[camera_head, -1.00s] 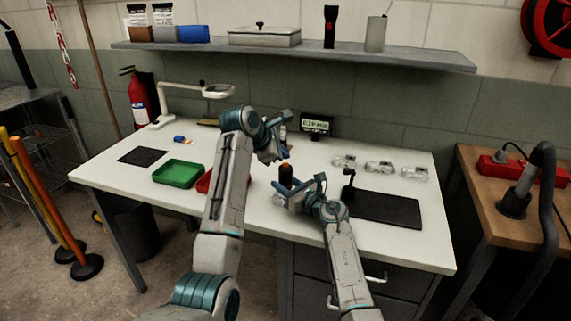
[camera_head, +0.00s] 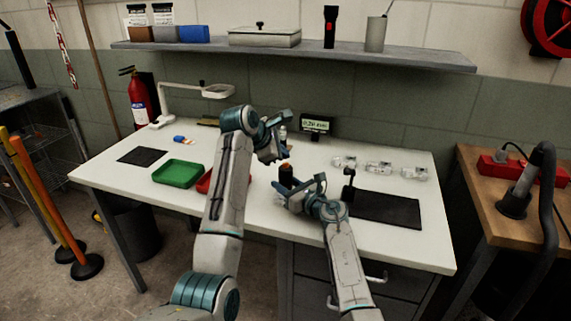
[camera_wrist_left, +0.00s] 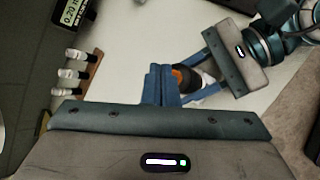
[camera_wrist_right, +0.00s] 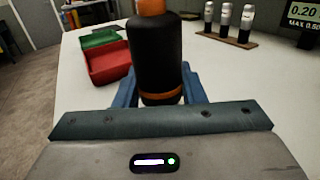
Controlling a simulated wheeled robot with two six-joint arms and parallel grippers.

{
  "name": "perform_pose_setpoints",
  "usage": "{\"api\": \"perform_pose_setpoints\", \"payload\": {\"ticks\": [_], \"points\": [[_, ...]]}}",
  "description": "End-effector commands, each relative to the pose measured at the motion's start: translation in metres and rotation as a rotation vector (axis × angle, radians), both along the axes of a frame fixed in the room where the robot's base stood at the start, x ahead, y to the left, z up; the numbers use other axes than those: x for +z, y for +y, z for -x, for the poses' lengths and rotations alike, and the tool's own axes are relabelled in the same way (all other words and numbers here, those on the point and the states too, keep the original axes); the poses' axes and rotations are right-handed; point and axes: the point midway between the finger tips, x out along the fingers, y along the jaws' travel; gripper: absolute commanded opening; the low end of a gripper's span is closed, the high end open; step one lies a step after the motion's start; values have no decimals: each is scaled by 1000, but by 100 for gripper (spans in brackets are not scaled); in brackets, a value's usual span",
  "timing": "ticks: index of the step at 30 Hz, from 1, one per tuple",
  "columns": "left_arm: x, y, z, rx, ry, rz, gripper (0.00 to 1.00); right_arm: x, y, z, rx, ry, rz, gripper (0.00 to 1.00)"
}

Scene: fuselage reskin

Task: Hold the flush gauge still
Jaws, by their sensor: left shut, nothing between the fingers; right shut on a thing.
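The flush gauge is a black cylinder with orange bands; it shows in the right wrist view (camera_wrist_right: 155,55) and in the head view (camera_head: 286,174). My right gripper (camera_head: 280,188) is shut on it, with blue fingers on either side of its lower part, and the gauge looks about upright over the bench. My left gripper (camera_head: 284,155) is shut and empty, just above and behind the gauge in the head view. In the left wrist view its blue fingers (camera_wrist_left: 160,85) partly cover the gauge (camera_wrist_left: 187,79). I cannot tell whether they touch it.
A display (camera_head: 317,125) reads about 0.20 mm. A rack with three small cylinders (camera_wrist_right: 226,37) stands behind. Green (camera_head: 178,173) and red (camera_wrist_right: 108,64) trays lie left. A black mat (camera_head: 386,209) and several clear items (camera_head: 378,167) lie right.

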Motion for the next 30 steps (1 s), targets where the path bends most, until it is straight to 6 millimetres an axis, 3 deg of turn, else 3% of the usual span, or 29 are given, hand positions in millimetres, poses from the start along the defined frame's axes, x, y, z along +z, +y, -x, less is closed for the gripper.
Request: {"api": "perform_pose_setpoints", "payload": {"ticks": [30], "points": [[-9, 0, 0, 0, 0, 0, 0, 0, 0, 0, 0, 0, 0, 5]]}}
